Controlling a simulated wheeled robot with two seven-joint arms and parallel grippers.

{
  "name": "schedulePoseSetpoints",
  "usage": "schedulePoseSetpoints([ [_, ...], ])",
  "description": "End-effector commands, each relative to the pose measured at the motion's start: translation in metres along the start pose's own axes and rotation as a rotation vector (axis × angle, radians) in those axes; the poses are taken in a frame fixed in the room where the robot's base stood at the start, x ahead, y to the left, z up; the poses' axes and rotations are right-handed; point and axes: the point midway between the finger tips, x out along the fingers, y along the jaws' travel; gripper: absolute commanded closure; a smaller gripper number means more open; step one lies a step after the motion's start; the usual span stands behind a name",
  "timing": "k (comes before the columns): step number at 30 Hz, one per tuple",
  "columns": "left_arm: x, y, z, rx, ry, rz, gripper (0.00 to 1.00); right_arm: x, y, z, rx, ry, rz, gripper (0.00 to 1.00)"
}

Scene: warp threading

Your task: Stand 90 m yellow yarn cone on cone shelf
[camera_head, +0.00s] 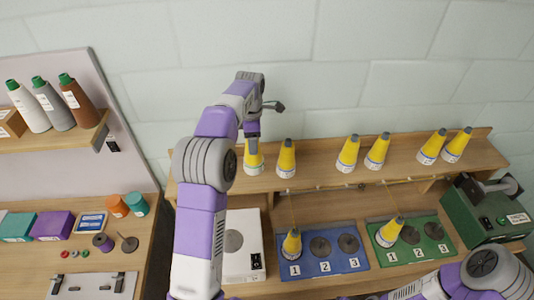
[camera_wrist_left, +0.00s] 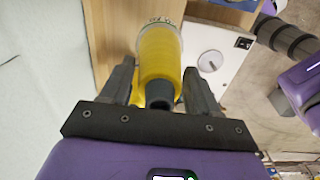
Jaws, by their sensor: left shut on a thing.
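A yellow yarn cone (camera_head: 255,162) with a white label band is at the left end of the wooden cone shelf (camera_head: 323,175). My left gripper (camera_head: 252,136) is above it and shut on its grey tip. In the left wrist view the cone (camera_wrist_left: 160,58) lies between the two fingers (camera_wrist_left: 157,95). The cone looks upright; I cannot tell whether its base touches the shelf. Its label is too small to read. Several similar yellow cones, such as one just to the right (camera_head: 287,160), stand along the shelf. My right gripper is not in view.
Below the shelf are a blue mat (camera_head: 322,267) and a green mat (camera_head: 424,256), each with numbered discs and a yellow cone. A white box (camera_head: 243,262) stands left of them, a green machine (camera_head: 487,213) at the right. The shelf's middle has gaps between cones.

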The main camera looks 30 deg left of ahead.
Motion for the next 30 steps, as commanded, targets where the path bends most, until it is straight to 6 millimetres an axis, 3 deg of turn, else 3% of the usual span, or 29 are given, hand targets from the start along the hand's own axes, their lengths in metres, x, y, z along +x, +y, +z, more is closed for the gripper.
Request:
schedulePoseSetpoints([
  [3, 0.023, 0.000, 0.000, 0.000, 0.001, -0.002, 0.61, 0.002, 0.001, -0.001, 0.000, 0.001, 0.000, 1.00],
  [15, 0.069, 0.000, 0.000, 0.000, 0.000, -0.001, 0.61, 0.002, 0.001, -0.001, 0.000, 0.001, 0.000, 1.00],
  [28, 0.076, 0.000, 0.000, 0.000, -0.001, 0.001, 0.61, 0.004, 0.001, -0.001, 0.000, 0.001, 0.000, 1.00],
  [29, 0.076, 0.000, 0.000, 0.000, -0.001, 0.001, 0.36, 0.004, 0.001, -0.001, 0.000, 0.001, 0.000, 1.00],
  [30, 0.076, 0.000, 0.000, 0.000, -0.001, 0.001, 0.30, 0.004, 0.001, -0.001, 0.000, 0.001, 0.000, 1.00],
])
